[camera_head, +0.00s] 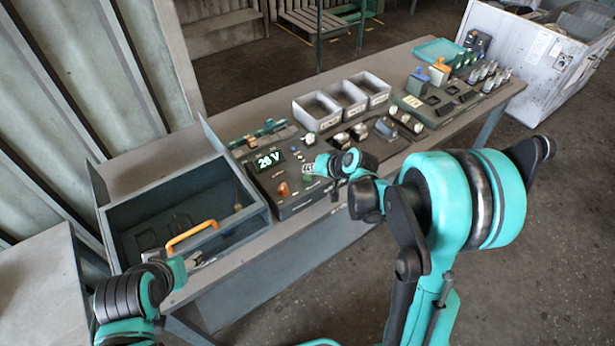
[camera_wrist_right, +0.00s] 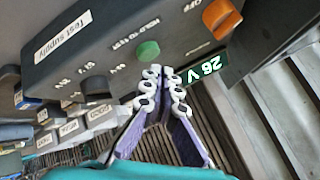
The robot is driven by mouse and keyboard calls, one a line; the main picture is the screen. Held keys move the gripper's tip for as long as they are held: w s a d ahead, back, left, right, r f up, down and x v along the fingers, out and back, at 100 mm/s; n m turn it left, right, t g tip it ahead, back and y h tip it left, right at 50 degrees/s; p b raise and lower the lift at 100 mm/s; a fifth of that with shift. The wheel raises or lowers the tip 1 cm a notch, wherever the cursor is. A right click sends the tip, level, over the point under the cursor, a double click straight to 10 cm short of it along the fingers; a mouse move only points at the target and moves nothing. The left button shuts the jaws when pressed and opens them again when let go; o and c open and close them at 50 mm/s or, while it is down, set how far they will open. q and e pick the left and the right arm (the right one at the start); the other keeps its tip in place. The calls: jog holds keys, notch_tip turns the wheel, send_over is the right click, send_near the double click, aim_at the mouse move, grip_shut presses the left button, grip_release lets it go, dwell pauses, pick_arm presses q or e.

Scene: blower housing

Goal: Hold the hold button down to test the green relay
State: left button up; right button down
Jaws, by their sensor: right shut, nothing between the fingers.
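The hold button is a round green button (camera_wrist_right: 148,50) beside the "HOLD TO TEST" lettering on the dark test supply panel (camera_wrist_right: 105,40). My right gripper (camera_wrist_right: 160,72) is shut and empty, with its fingertips just short of the button in the wrist view; I cannot tell whether they touch it. In the head view my right gripper (camera_head: 310,169) is over the panel, near the 26 V display (camera_head: 268,159). I cannot pick out a green relay for certain. My left gripper (camera_head: 192,262) is by the orange handle (camera_head: 190,236) of a grey box; its fingers are unclear.
An orange knob (camera_wrist_right: 220,17) sits on the panel beside the display. Grey bins (camera_head: 348,97) stand behind, and blocks with orange and blue tops (camera_head: 430,73) are farther right on the bench. The open grey box (camera_head: 235,222) takes up the bench's left end.

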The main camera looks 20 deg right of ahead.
aim_at(309, 178)
jog(key=shift+f, duration=0.1)
dwell(0.3)
jog(key=shift+f+b, duration=0.3)
jog(key=shift+b, duration=0.15)
jog(key=shift+f+b, duration=0.45)
dwell(0.4)
jog(key=shift+r, duration=0.1)
dwell(1.9)
jog(key=shift+r+p, duration=0.6)
jog(key=shift+r, duration=0.2)
jog(key=shift+r, duration=0.1)
notch_tip(309, 178, up, 5)
jog(key=p, duration=0.4)
